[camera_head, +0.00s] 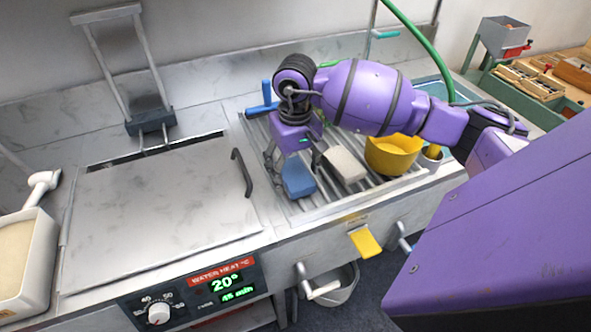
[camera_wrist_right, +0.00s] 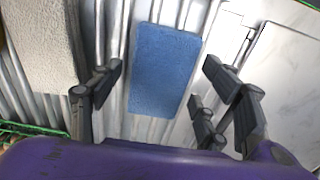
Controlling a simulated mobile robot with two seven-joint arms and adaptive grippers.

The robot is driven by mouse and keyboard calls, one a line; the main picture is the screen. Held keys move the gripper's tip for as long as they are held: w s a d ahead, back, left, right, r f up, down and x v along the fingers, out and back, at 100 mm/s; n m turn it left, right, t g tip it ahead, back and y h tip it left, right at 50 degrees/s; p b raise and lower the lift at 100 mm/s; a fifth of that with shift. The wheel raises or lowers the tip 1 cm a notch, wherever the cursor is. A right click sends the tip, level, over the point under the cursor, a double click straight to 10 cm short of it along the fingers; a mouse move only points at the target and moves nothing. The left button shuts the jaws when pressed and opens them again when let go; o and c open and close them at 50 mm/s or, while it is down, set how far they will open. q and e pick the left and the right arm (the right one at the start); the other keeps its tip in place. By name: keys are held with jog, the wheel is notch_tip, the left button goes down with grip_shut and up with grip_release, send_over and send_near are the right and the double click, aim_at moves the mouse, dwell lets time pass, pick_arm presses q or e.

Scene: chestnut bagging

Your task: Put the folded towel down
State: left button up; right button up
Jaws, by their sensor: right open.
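The folded towel, a flat blue block (camera_head: 298,177), lies on the ribbed metal drainboard (camera_head: 300,211). In the right wrist view the towel (camera_wrist_right: 165,70) lies flat across the ribs. My right gripper (camera_head: 293,163) is over it, pointing down, with fingers spread. In the wrist view the open fingers (camera_wrist_right: 163,68) stand on either side of the towel, with gaps to both of its sides. The gripper body and fingers hide part of the towel in the head view. My left gripper is not in view.
A whitish block (camera_head: 344,163) lies just right of the towel, with a yellow bowl (camera_head: 393,153) beyond it. A blue-handled tool (camera_head: 263,99) lies behind. A lidded metal tank (camera_head: 155,205) with a dark handle stands left. A yellow piece (camera_head: 365,242) hangs in front.

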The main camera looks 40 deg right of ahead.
aim_at(295, 174)
notch_tip(295, 174, up, 12)
jog(key=shift+r+b, duration=0.15)
jog(key=shift+b, duration=0.25)
dwell(0.5)
